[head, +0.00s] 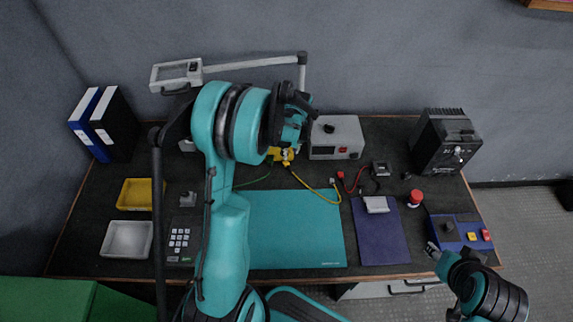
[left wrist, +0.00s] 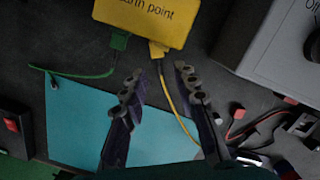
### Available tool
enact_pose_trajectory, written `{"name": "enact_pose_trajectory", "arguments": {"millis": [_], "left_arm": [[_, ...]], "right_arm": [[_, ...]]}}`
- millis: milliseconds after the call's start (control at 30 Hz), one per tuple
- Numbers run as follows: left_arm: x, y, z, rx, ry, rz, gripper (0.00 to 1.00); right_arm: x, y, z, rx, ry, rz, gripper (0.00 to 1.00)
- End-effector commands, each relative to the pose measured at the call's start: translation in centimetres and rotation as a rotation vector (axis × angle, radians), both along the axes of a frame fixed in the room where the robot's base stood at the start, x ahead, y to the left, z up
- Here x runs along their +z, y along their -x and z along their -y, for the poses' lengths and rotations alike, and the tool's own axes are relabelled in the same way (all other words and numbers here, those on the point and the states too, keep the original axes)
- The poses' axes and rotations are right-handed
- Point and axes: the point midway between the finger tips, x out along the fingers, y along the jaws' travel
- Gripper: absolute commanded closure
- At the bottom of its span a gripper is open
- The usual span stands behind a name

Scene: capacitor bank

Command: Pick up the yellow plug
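The yellow plug (left wrist: 157,51) sits at the lower edge of the yellow box marked "earth point" (left wrist: 150,17), with a yellow cable (left wrist: 178,117) running from it. The box shows partly in the head view (head: 278,154), behind my left arm. A green plug (left wrist: 119,40) with a green cable is beside it to the left. My left gripper (left wrist: 160,72) is open and empty, its fingertips a little short of the yellow plug, one to each side in the picture. It also shows in the head view (head: 296,120). My right gripper (head: 434,250) is at the front right, its fingers unclear.
A grey device with a red display (head: 336,138) stands right of the earth point box. A teal mat (head: 295,230) lies in front, with a blue mat (head: 380,235) to its right. A lamp arm (head: 250,63) spans the back. Red and black leads lie at the right.

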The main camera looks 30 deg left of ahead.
Motion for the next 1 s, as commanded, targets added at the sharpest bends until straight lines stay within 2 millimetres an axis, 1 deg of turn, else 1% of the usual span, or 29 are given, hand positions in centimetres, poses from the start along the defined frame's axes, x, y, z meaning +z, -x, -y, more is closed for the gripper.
{"name": "enact_pose_trajectory", "arguments": {"millis": [100, 233, 367, 467, 567, 633, 733, 900, 933, 967, 1000], "left_arm": [[-0.7, 0.0, -0.1, -0.050, -0.005, -0.006, 0.71], [-2.3, -0.1, -0.3, -0.053, -0.006, -0.006, 0.71], [-3.4, -0.1, -0.4, -0.052, -0.006, -0.006, 0.71], [-4.7, -0.1, -0.6, -0.051, -0.006, -0.006, 0.71], [-6.4, 0.0, -0.8, -0.050, -0.005, -0.006, 0.71], [-7.4, -0.1, -1.0, -0.050, -0.005, -0.006, 0.71], [-8.0, -0.2, -1.1, -0.050, -0.005, -0.006, 0.71], [-7.8, -0.2, -1.1, -0.050, -0.005, -0.006, 0.71], [-7.8, -0.2, -1.1, -0.050, -0.005, -0.006, 0.73], [-7.8, -0.2, -1.1, -0.050, -0.005, -0.006, 0.81], [-7.8, -0.2, -1.1, -0.050, -0.005, -0.006, 0.92]], "right_arm": [[-0.3, 0.0, 0.0, 0.000, 0.000, 0.000, 0.58], [-1.0, 0.0, 0.0, 0.000, 0.000, 0.000, 0.58], [-1.5, 0.0, 0.0, 0.000, 0.000, 0.000, 0.58], [-2.3, 0.0, 0.0, 0.000, 0.000, 0.000, 0.58], [-3.4, 0.0, 0.0, 0.000, 0.000, 0.000, 0.58], [-3.8, 0.0, 0.0, 0.000, 0.000, 0.000, 0.58], [-4.0, 0.0, 0.0, 0.000, 0.000, 0.000, 0.58], [-3.8, 0.0, 0.0, 0.000, 0.000, 0.000, 0.58], [-3.8, 0.0, 0.0, 0.000, 0.000, 0.000, 0.58], [-3.8, 0.0, 0.0, 0.000, 0.000, 0.000, 0.58], [-3.8, 0.0, 0.0, 0.000, 0.000, 0.000, 0.58]]}}
